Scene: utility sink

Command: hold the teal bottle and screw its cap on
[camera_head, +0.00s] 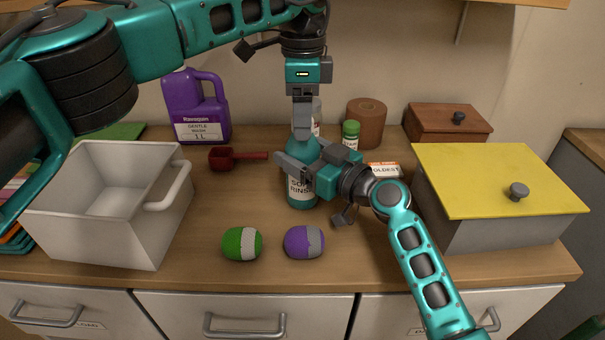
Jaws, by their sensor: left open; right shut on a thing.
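The teal bottle (302,195) stands upright on the counter near the middle, with a pale label partly reading "RINSE". My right gripper (292,168) comes in from the right and is shut on the bottle's upper body. My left gripper (302,132) points straight down from above, at the bottle's top. Its jaws are open but seen edge-on, and they hide the bottle's neck. I cannot make out the cap or tell whether it sits on the neck.
A grey bin (100,225) stands left, a purple jug (197,105) and dark red scoop (235,158) behind. A green-capped jar (351,133), brown roll (367,120), wooden box (447,125) and yellow-lidded box (490,180) are right.

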